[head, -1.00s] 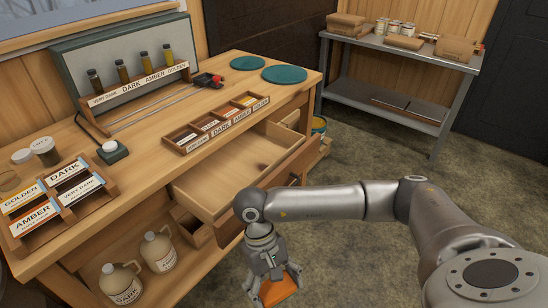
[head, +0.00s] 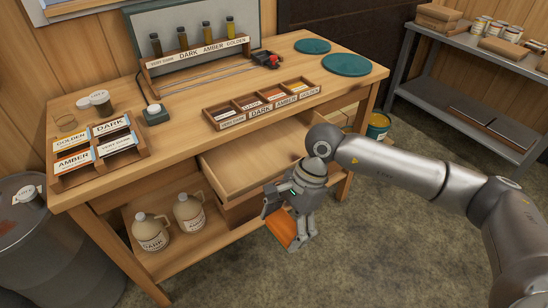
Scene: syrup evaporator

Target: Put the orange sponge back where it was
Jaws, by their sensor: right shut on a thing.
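The orange sponge (head: 281,230) hangs below my right gripper (head: 289,221), which is shut on it. The gripper points down in front of the bench, just in front of the open drawer (head: 228,183). The sponge is above the floor, and part of it is hidden by the fingers. The drawer's visible inside is bare; its right part is hidden behind my right arm. My left gripper is not in view.
The wooden bench (head: 187,122) carries a label rack (head: 145,150), a compartment tray (head: 215,115), sample bottles and two teal discs (head: 346,65). Jugs (head: 150,232) stand on its lower shelf. A teal bucket (head: 378,127) stands right of it. A drum (head: 22,225) is at left.

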